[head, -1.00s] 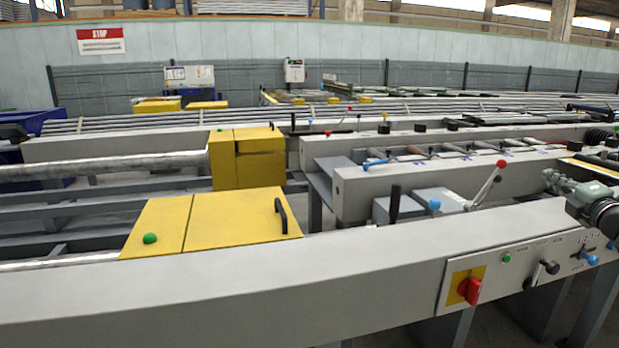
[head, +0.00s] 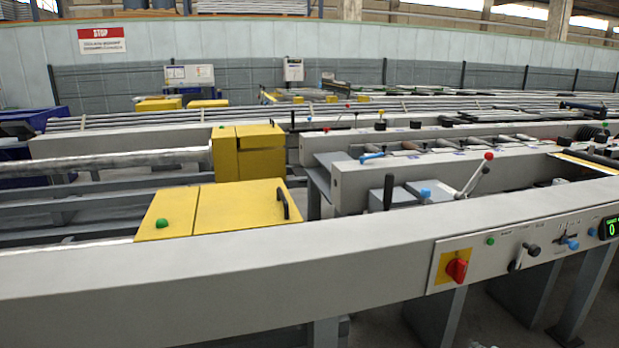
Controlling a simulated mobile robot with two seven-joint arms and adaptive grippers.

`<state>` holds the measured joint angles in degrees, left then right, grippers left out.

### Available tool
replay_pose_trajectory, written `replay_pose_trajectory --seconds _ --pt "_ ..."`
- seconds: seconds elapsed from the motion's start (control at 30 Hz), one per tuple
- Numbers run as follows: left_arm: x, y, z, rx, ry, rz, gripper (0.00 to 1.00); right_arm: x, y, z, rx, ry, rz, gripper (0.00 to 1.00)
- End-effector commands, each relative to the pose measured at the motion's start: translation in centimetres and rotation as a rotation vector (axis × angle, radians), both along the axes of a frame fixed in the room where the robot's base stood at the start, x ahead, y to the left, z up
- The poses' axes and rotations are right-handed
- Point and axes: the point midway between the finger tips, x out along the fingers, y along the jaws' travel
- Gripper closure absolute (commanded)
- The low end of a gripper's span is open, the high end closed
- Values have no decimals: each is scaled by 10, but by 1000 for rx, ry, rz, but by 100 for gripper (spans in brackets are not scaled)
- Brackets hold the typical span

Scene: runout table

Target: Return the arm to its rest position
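Neither of my grippers and no part of my arms shows in the head view. The runout table (head: 180,262) runs across the front as a long grey beam. Its front panel carries a red rotary switch (head: 457,268) on a yellow plate, a green button (head: 490,241), a black-knobbed lever (head: 525,254), a blue-knobbed control (head: 569,242) and a lit green display (head: 611,228) at the right edge.
A yellow cover (head: 225,208) with a green button and black handle sits behind the front beam. A red-knobbed lever (head: 478,172) and a black upright lever (head: 388,192) stand behind the beam. The space above the front beam is clear.

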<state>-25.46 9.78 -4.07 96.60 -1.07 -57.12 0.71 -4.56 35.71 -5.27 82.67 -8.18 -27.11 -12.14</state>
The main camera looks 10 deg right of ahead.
Motion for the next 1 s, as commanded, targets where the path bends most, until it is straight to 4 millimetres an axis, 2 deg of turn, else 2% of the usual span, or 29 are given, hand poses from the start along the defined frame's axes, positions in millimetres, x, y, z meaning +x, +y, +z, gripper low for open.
replay_pose_trajectory --seconds 0.03,0.2,0.33,0.4,0.5,0.6,0.7,1.0 --pt "-6 0 -3 1 11 0 60 -23 23 -29 67 47 -36 100" --pt "-17 1 -10 2 36 2 60 -104 94 -103 273 208 -183 100" --pt "-17 1 -9 2 35 2 60 -171 149 -144 414 339 -302 100" --pt "-15 1 -9 3 32 2 60 -204 175 -158 478 402 -363 100" --pt "-12 1 -7 1 24 2 60 -241 205 -170 546 475 -433 100" --pt "-9 1 -5 1 17 1 60 -265 224 -176 587 523 -479 100" --pt "-7 0 -4 0 14 1 60 -276 233 -178 606 547 -501 100" --pt "-7 0 -4 1 13 1 60 -278 234 -179 608 551 -504 100"
